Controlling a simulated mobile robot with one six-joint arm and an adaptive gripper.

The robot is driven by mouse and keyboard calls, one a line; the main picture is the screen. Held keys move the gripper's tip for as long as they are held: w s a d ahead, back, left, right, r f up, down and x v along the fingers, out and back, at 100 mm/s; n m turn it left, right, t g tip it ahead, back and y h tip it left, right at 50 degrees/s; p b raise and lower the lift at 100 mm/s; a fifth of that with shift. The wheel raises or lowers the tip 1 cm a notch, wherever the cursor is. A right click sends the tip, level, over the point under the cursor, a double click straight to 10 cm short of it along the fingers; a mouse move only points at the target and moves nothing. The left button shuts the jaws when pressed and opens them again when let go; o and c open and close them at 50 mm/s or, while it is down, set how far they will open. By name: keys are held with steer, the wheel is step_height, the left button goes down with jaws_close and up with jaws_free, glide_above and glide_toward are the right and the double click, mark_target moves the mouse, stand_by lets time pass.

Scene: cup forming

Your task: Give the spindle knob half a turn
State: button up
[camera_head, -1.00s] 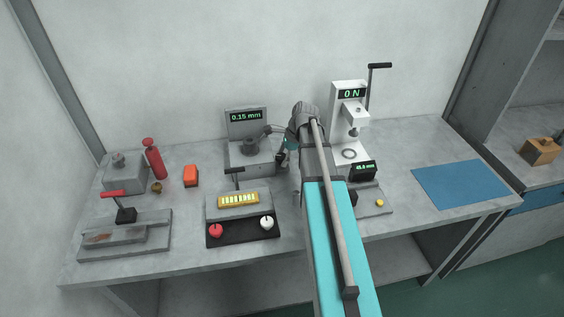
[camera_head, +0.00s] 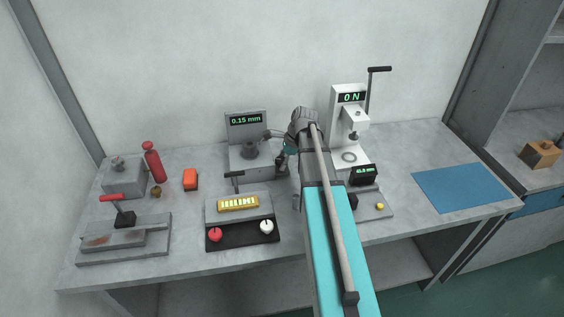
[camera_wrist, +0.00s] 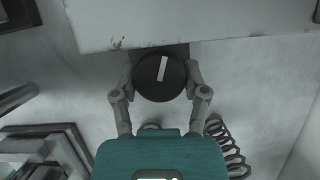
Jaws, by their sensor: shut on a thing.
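The spindle knob (camera_wrist: 152,88) is a round black knob with a white line across its top. In the wrist view the line stands nearly upright, leaning slightly right at its upper end. My gripper (camera_wrist: 161,80) has one finger on each side of the knob and is shut on it. In the head view my gripper (camera_head: 282,157) is at the right side of the grey device (camera_head: 246,127) whose display reads 0.15 mm. My arm and wrist hide most of the knob there.
A white press (camera_head: 346,107) reading 0 N stands close right of my wrist. A blue mat (camera_head: 461,186) lies at the right.

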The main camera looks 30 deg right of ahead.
steer(key=shift+w+n, duration=0.1)
steer(key=shift+n, duration=0.3)
steer(key=shift+w+n+g, duration=0.1)
steer(key=shift+n+g, duration=0.5)
steer(key=shift+n, duration=0.6)
steer(key=shift+n+g, duration=0.6)
steer(key=shift+n, duration=0.9)
steer(key=o, duration=1.1)
steer(key=shift+o, duration=0.2)
